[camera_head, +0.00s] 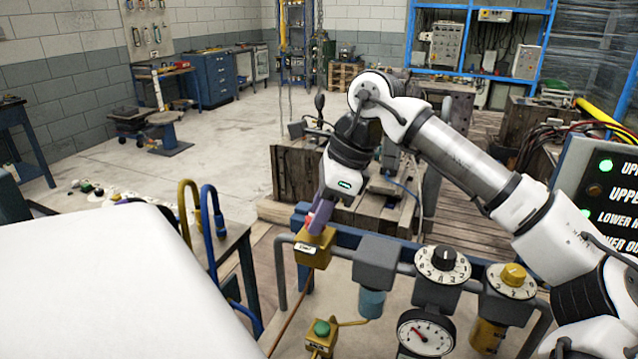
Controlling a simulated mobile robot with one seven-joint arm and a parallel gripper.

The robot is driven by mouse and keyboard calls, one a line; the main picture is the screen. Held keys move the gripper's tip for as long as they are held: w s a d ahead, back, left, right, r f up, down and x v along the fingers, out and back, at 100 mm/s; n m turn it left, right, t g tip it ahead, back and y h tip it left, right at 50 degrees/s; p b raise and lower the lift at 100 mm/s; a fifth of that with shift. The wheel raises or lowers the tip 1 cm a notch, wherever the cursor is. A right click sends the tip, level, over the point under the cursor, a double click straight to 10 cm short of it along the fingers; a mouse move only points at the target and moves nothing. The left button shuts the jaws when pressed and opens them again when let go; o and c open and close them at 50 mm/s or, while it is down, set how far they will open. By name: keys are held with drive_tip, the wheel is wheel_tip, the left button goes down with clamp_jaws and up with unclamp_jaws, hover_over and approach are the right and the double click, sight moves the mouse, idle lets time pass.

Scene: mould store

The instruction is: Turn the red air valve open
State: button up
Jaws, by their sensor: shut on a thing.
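The air valve is a brass-coloured block (314,251) with a small white label, on the left end of the pipe rack in front of me. A little of its red handle (309,221) shows beside my fingers; the rest is hidden. My gripper (318,222) points down onto the top of the valve, with its purple-grey fingers shut on the red handle. The handle's turn angle cannot be told from this view.
Right of the valve are a grey unit with a blue bowl (371,302), a black-and-white dial (443,264), a yellow-knobbed dial (513,279) and a pressure gauge (425,333). A green button box (321,334) sits below. Blue and yellow hooked pipes (212,225) stand left.

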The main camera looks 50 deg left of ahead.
drive_tip(key=shift+a+n+g+h+p, duration=0.15)
drive_tip(key=shift+n+h+p, duration=0.3)
drive_tip(key=shift+n, duration=0.6)
drive_tip(key=shift+d+n+g+h+p, duration=0.15)
drive_tip(key=shift+n+h+p, duration=0.25)
drive_tip(key=shift+n, duration=0.65)
drive_tip(key=shift+a, duration=0.1)
drive_tip(key=o, duration=1)
drive_tip(key=shift+w, duration=0.1)
drive_tip(key=shift+c, duration=0.2)
drive_tip(key=v, duration=1.3)
drive_tip(key=shift+w+r+b, duration=0.15)
drive_tip(key=shift+r+b, duration=0.2)
